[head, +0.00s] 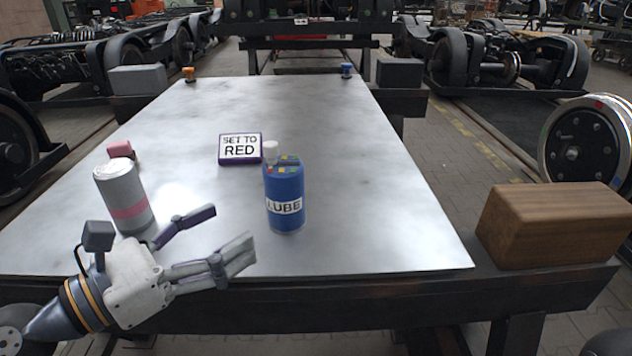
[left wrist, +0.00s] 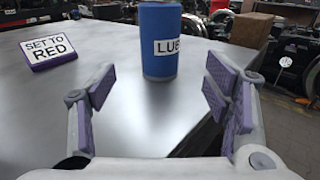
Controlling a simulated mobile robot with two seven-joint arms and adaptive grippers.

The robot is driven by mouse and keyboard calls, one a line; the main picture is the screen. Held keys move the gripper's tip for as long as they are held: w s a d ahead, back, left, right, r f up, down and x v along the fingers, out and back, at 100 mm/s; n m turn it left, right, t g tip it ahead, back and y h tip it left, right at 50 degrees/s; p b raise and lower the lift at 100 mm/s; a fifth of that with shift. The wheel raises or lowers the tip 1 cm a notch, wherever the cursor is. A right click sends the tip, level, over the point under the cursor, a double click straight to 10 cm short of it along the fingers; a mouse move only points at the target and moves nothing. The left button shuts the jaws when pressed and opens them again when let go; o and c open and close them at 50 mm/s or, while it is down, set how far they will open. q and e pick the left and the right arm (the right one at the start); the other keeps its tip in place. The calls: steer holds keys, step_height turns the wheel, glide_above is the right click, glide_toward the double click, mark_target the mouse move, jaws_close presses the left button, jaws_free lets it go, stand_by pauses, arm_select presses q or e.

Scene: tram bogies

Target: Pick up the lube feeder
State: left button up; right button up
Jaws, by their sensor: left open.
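The lube feeder is a blue cylinder (head: 284,190) with a white "LUBE" label and coloured patches on top. It stands upright on the metal table, right of the middle of the near half. In the left wrist view the blue feeder (left wrist: 159,45) stands ahead, between the lines of the fingers, its top cut off. My left gripper (head: 232,232) is open and empty, to the left of the feeder and apart from it. Its purple-padded fingers (left wrist: 163,95) also show in the left wrist view. My right gripper is not in view.
A "SET TO RED" sign (head: 240,149) stands behind and left of the feeder. A grey can with a pink band (head: 124,197) stands at the left, a pink block (head: 120,149) behind it. A wooden block (head: 552,226) lies at the right. The table's far half (head: 285,105) is mostly clear.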

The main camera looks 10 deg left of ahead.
mark_target(269, 205)
arm_select(q)
steer(key=x, duration=1.1)
steer(key=shift+w+d, duration=0.1)
steer(key=shift+w, duration=0.05)
steer(key=c, duration=1.3)
